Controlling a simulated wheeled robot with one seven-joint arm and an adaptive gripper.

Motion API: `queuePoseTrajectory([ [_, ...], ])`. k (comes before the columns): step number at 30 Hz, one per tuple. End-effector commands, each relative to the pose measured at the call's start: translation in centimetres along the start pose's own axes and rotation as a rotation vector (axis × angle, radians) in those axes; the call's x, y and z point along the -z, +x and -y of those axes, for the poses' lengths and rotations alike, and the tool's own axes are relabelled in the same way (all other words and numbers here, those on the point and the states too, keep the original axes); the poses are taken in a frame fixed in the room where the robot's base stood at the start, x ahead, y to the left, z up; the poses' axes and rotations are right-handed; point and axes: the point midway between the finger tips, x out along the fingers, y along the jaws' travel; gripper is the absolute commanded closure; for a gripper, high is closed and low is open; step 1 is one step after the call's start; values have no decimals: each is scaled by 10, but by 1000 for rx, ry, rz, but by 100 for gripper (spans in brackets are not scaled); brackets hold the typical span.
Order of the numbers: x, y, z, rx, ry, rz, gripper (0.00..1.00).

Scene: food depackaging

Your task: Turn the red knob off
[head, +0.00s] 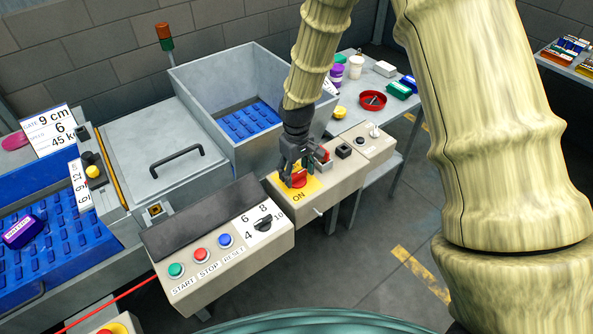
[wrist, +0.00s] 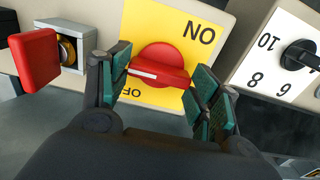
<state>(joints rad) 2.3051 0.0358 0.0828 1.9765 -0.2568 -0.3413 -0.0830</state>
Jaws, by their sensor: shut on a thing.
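The red knob (wrist: 160,67) sits on a yellow plate (wrist: 187,20) marked ON and OFF. In the wrist view its white-marked grip bar lies between the two green-padded fingers of my gripper (wrist: 158,92), which is shut on it. In the head view my gripper (head: 290,176) reaches down from above onto the red knob (head: 298,180), at the front of a beige control box (head: 325,190). The fingers partly cover the knob and the plate there. The word ON shows at the plate's lower edge in the head view.
A numbered black dial (head: 264,223) and green, red and blue buttons are on the front console (head: 200,285). A grey bin (head: 185,90) stands behind. A table at the back right holds several small items.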

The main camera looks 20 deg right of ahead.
Motion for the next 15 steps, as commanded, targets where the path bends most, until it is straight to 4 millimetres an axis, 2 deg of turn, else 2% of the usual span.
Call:
queuePoseTrajectory([
  [13, -1, 0, 0, 0, -10, 2, 61],
  [14, -1, 0, 0, 0, -10, 2, 34],
  [15, -1, 0, 0, 0, -10, 2, 27],
])
